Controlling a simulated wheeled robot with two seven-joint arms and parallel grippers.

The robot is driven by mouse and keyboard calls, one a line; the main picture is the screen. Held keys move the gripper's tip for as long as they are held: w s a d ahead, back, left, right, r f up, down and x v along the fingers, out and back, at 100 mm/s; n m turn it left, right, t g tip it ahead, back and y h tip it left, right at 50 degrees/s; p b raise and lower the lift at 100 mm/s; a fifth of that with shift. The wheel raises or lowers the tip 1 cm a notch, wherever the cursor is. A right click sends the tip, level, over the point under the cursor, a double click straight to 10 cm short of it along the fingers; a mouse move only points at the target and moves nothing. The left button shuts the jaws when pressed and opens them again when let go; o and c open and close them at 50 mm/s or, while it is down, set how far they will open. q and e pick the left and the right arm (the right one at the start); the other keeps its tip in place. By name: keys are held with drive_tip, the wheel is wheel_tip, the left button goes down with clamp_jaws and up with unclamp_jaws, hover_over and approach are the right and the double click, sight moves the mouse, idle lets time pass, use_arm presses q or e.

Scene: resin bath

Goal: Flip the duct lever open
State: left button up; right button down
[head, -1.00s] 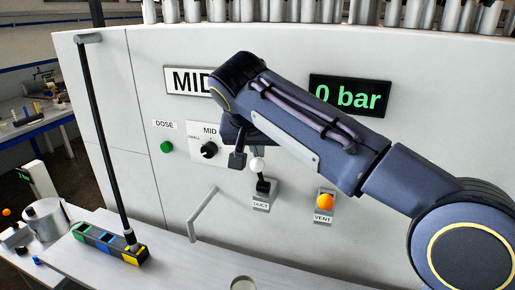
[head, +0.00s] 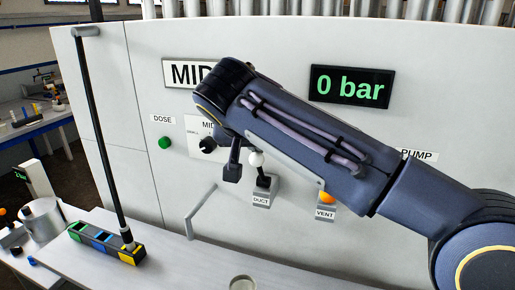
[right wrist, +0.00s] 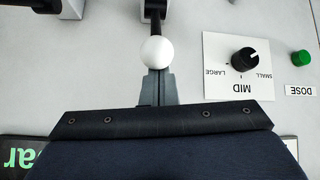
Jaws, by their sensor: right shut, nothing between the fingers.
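The duct lever has a white ball knob (head: 256,159) on a black shaft, rising from a grey base above the DUCT label (head: 261,200). It stands up from its base, tilted slightly left in the head view. My right gripper (head: 232,172) is just left of the knob, fingers pointing down, shut and empty. In the right wrist view the knob (right wrist: 155,52) appears right at the tips of the shut fingers (right wrist: 154,86); whether they touch is unclear. My left gripper is not in view.
The MID dial (head: 208,145) and green DOSE button (head: 165,143) are to the left. A grey bent handle (head: 200,211) sticks out below left.

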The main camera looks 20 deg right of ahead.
sight(251, 162)
drive_tip(key=shift+s+a+f+t+h+b, duration=0.25)
drive_tip(key=shift+s+a+f+t+b, duration=0.3)
drive_tip(key=shift+b, duration=0.95)
drive_tip(key=shift+s+a+f+t+h+b, duration=0.3)
drive_tip(key=shift+s+f+b, duration=0.3)
drive_tip(key=shift+b, duration=0.85)
drive_tip(key=shift+s+a+t+b, duration=0.15)
drive_tip(key=shift+s+t+b, duration=0.1)
drive_tip(key=shift+b, duration=0.1)
drive_tip(key=shift+s+a+f+b, duration=0.25)
drive_tip(key=shift+s+b, duration=0.1)
drive_tip(key=shift+b, duration=0.2)
